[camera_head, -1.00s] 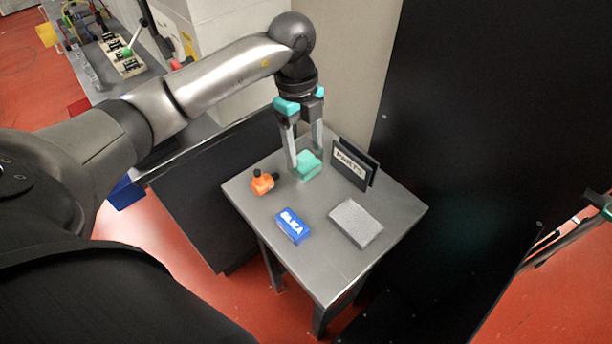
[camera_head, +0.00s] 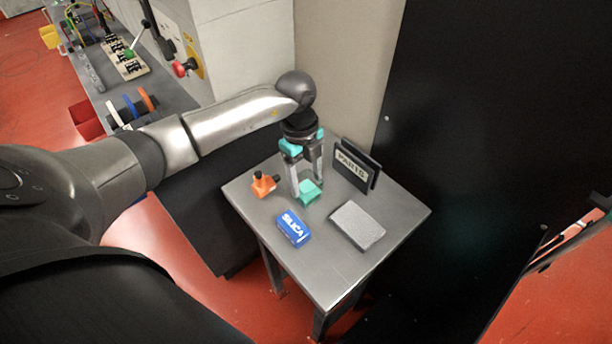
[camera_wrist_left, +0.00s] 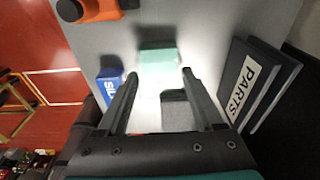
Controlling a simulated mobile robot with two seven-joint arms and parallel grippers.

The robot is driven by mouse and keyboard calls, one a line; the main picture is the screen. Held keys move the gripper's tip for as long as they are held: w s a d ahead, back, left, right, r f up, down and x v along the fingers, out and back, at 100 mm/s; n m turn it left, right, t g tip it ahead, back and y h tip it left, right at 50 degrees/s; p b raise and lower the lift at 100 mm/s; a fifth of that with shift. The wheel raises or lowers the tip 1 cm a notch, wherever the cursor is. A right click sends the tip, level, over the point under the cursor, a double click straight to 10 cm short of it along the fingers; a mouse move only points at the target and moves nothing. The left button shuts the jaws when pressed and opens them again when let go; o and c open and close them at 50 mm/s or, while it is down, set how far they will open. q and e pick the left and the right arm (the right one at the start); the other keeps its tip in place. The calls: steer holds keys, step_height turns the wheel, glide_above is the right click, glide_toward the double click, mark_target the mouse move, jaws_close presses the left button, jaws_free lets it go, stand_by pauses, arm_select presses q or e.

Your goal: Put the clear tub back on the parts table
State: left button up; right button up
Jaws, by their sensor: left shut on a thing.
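My left gripper (camera_head: 308,190) is upright over the parts table (camera_head: 345,270), near its back edge. Its jaws are shut on the clear tub, whose see-through walls barely show between the fingers. A teal block (camera_head: 309,194) shows at the fingertips, low at the table top; I cannot tell whether it lies inside the tub. In the left wrist view the same teal block (camera_wrist_left: 158,62) shows just beyond the fingers. Whether the tub's base touches the table is hard to tell.
The table's front is bare. A black panel (camera_head: 480,150) rises at the right.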

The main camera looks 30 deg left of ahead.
arm_select(q)
steer(key=o, duration=1.5)
steer(key=shift+f, duration=0.1)
steer(key=r, duration=0.4)
steer(key=a+r, duration=0.1)
steer(key=r, duration=0.3)
steer(key=r+p, duration=0.1)
steer(key=r, duration=0.3)
steer(key=shift+w+a+r, duration=0.15)
steer(key=shift+w, duration=0.05)
